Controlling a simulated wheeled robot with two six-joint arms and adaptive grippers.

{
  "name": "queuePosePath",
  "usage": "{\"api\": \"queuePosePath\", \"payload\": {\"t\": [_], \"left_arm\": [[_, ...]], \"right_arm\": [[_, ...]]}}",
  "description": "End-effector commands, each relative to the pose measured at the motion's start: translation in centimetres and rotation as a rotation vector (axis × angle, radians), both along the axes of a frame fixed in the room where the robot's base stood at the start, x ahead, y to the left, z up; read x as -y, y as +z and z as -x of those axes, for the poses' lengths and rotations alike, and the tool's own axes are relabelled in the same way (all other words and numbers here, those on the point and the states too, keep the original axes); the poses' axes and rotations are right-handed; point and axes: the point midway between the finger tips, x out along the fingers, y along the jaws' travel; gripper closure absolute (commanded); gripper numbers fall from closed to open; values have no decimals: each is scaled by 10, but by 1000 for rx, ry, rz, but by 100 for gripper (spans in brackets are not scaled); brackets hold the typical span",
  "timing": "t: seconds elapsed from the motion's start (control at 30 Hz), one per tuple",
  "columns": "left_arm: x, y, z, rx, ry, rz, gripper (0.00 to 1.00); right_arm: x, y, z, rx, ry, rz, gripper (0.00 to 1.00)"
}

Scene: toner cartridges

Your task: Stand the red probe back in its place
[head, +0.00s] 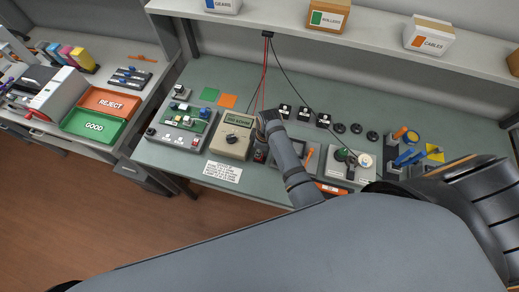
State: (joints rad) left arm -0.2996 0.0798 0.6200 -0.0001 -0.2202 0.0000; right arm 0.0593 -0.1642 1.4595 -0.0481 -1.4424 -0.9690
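The red probe cannot be made out for certain. Thin red leads (264,75) hang from a small black holder (267,34) under the shelf and run down to behind my wrist. A beige meter (235,136) with a lit green display and a dial stands just left of my wrist. The arm in view, apparently my right, reaches over the bench, and its gripper (260,152) is small and dark beside the meter. Its fingers and anything in them are too hidden to tell. A black lead runs from the holder to a grey panel (338,172). My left gripper is not seen.
A board with green modules (188,123) lies left of the meter. Several black pucks (356,128) lie behind the panel. Blue and yellow items (408,155) stand at right. A white note (222,172) lies in front. Red and green trays (93,124) sit on the left table.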

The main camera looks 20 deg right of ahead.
Motion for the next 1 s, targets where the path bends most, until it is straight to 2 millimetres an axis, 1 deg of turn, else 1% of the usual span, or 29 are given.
{"api": "queuePosePath", "payload": {"t": [0.33, 0.37, 0.5, 0.53, 0.57, 0.87, 0.97, 1.0], "left_arm": [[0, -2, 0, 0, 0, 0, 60], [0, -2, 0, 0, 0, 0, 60], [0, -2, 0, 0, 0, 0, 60], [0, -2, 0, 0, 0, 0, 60], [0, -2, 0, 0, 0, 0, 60], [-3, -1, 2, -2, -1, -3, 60], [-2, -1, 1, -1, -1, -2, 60], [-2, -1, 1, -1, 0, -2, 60]], "right_arm": [[0, -3, 0, 0, 0, 0, 100], [0, -3, 0, 0, 0, 0, 79], [0, -3, 0, 0, 0, 0, 60], [0, -3, 0, 0, 0, 0, 56], [0, -3, 0, 0, 0, 0, 54], [0, -2, 0, 0, 0, 0, 54], [1, 9, 0, 3, 0, -1, 54], [2, 16, 1, 3, 0, -1, 54]]}}
